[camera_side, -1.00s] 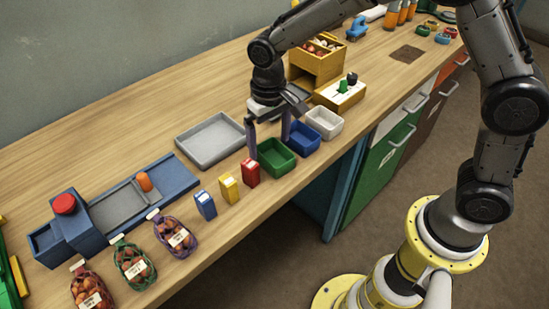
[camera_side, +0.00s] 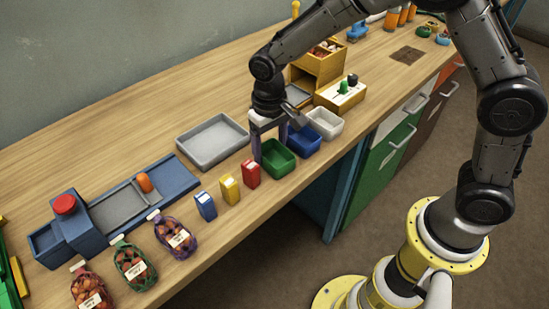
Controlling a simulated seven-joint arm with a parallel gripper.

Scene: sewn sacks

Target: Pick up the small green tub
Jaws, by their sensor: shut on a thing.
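The small green tub (camera_side: 278,162) stands on the wooden table near its front edge, just left of a blue tub (camera_side: 304,145). My gripper (camera_side: 270,148) is lowered around the green tub and shut on it. One finger is at the tub's left side. The other finger is toward its back right, and its tip is hidden. The tub looks upright, and I cannot see any gap between it and the table.
A white tub (camera_side: 325,128) stands right of the blue one. Red (camera_side: 251,173), yellow (camera_side: 229,188) and blue (camera_side: 205,205) packets stand to the left.

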